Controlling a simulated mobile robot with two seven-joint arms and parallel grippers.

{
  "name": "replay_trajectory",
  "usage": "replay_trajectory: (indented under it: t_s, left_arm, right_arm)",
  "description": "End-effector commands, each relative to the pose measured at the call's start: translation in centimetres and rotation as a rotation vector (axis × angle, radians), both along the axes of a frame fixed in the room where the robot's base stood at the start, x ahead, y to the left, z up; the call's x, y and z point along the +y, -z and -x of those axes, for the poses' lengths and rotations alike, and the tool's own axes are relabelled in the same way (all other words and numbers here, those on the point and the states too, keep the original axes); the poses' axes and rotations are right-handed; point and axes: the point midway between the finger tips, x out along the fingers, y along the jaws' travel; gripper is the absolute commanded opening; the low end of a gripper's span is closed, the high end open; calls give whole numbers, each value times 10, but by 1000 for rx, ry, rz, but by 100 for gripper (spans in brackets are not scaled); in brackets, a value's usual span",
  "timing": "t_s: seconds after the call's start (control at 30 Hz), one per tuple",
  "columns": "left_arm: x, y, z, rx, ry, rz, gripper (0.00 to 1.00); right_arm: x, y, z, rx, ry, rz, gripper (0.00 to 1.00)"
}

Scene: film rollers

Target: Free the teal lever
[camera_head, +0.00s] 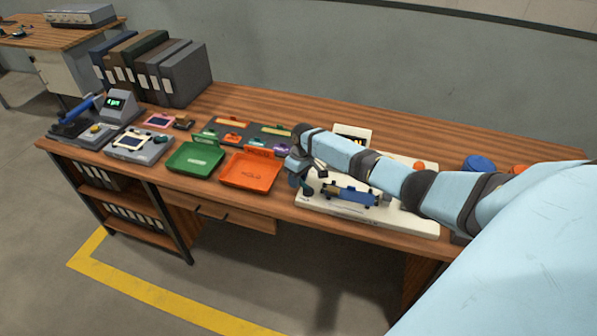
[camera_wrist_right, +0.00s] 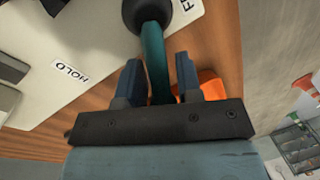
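The teal lever (camera_wrist_right: 154,55) rises from a dark round base on a white panel (camera_wrist_right: 95,38) in the right wrist view. My right gripper (camera_wrist_right: 158,72) has its two fingers on either side of the lever. A narrow gap shows on the lever's right side; contact on its left side is unclear. In the head view my right gripper (camera_head: 297,168) is at the left end of the white machine plate (camera_head: 385,219), and my arm hides part of the plate. My left gripper is out of view.
A blue roller-like part (camera_head: 350,195) lies on the plate. To the left are an orange tray (camera_head: 250,171), a green tray (camera_head: 195,159) and small devices. Binders (camera_head: 160,72) stand at the back left. The panel carries a HOLD label (camera_wrist_right: 71,73).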

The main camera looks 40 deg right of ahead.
Motion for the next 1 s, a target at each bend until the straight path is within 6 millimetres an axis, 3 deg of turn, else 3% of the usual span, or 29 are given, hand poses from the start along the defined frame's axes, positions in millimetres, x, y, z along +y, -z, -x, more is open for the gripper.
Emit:
replay_trajectory:
  t_s: [0.1, 0.47, 1.0]
  left_arm:
    - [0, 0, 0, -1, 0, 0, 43]
    - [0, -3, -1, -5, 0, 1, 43]
    - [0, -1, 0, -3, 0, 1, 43]
  right_arm:
    - [1, -1, -1, -2, -1, -1, 52]
    - [-2, -7, 0, 1, 0, 1, 52]
    - [-19, -115, -5, -2, -3, 1, 52]
